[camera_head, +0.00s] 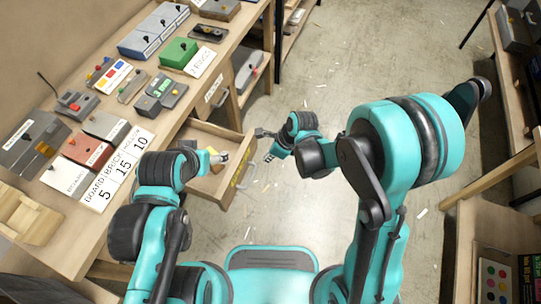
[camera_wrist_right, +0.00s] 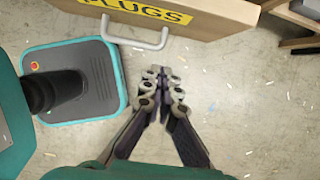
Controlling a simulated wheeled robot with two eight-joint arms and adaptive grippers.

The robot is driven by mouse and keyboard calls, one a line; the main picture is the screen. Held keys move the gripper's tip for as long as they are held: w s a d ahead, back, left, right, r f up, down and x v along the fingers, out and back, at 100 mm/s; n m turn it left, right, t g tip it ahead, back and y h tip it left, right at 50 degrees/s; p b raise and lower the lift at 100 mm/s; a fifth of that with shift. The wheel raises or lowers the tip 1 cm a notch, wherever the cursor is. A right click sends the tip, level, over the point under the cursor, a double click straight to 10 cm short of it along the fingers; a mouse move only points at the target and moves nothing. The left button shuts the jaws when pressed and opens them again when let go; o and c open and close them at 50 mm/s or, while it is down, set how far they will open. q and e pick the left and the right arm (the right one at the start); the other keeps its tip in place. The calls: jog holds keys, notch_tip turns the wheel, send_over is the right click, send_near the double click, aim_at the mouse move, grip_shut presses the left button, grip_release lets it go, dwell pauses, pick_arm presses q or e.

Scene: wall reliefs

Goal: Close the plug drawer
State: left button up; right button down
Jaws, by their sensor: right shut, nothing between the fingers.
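The plug drawer (camera_head: 208,133) is a light wooden drawer pulled out from under the workbench. Its front carries a yellow label reading PLUGS, and the label also shows in the right wrist view (camera_wrist_right: 150,11). A pale bar handle (camera_wrist_right: 134,38) is on that front. My right gripper (camera_head: 264,145) is outside the drawer, to the right of its front. In the right wrist view its fingertips (camera_wrist_right: 162,73) are together, empty and apart from the handle. My left gripper (camera_head: 218,158) is over the drawer's near part; its jaws are too small to read.
The workbench (camera_head: 75,235) holds several control boxes, switches and number cards, with an open wooden box (camera_head: 28,215) at its near left. A shelf unit (camera_head: 510,95) stands on the right. The concrete floor (camera_head: 310,75) between is mostly clear, with scattered scraps.

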aim_at(249, 162)
jog(key=a+f, duration=0.1)
jog(key=w+a+f+b, duration=0.1)
jog(key=a+f, duration=0.1)
jog(key=a+f+b, duration=0.1)
jog(key=f, duration=0.1)
jog(key=shift+w+a+f, duration=0.1)
jog(key=shift+w+a, duration=0.1)
jog(key=shift+w, duration=0.1)
pick_arm(q)
jog(key=shift+f, duration=1.6)
pick_arm(e)
jog(key=shift+w+a, duration=0.25)
jog(key=shift+a, duration=0.4)
jog(key=shift+w, duration=0.1)
